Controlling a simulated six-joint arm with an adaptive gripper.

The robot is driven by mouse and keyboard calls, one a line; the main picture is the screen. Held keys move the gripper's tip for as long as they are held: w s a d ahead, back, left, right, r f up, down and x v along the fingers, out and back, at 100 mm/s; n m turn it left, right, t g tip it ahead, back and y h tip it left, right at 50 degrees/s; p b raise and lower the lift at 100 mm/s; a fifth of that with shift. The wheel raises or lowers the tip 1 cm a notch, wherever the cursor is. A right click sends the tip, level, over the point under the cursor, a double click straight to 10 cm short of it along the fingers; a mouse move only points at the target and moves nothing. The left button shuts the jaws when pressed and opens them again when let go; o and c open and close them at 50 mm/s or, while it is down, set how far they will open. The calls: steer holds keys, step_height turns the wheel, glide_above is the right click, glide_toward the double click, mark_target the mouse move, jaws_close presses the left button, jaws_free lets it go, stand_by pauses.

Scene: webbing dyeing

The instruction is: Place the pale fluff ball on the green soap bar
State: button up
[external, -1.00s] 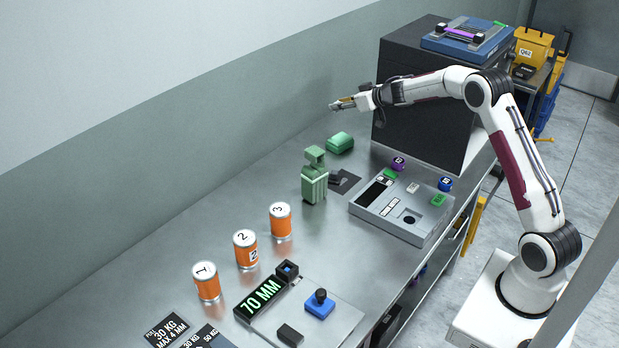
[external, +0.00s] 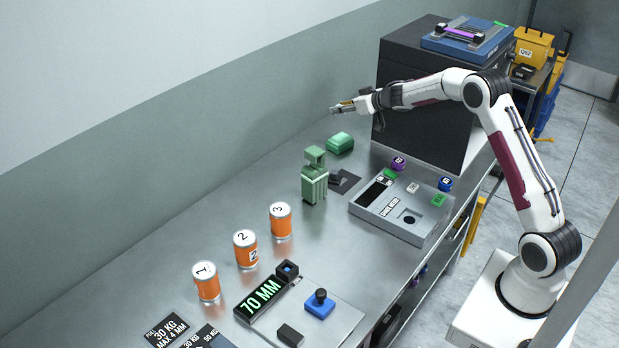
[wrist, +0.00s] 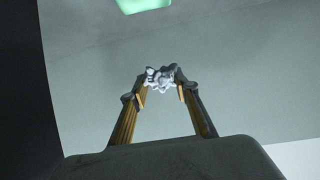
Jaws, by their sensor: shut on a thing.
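My gripper (external: 340,107) is raised above the bench near the wall. In the wrist view my gripper (wrist: 161,88) is shut on a small pale, lumpy fluff ball (wrist: 160,77) between its fingertips. The fluff ball is too small to make out in the external view. The green soap bar (external: 340,143) lies on the bench below my gripper, in front of the black cabinet. Part of the soap bar also shows at the top edge of the wrist view (wrist: 143,5). The fluff ball and the soap bar are apart.
A green jointed figure (external: 314,180) stands left of the soap bar. A black cabinet (external: 425,118) rises to its right. A grey panel (external: 425,228) with small coloured pieces lies nearer. Several orange cans (external: 281,222) stand along the bench. The wall is close behind.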

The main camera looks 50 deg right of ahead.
glide_above(341, 138)
steer(key=shift+w+f, duration=0.2)
steer(key=shift+f, duration=2.4)
steer(key=shift+f, duration=0.1)
steer(key=shift+f, duration=1.75)
steer(key=o, duration=0.8)
steer(key=shift+f, duration=0.1)
steer(key=shift+c, duration=0.2)
steer(key=shift+s, duration=0.1)
steer(key=shift+s+r, duration=0.35)
steer(key=shift+r, duration=0.05)
steer(key=v, duration=1)
steer(key=shift+s, duration=0.45)
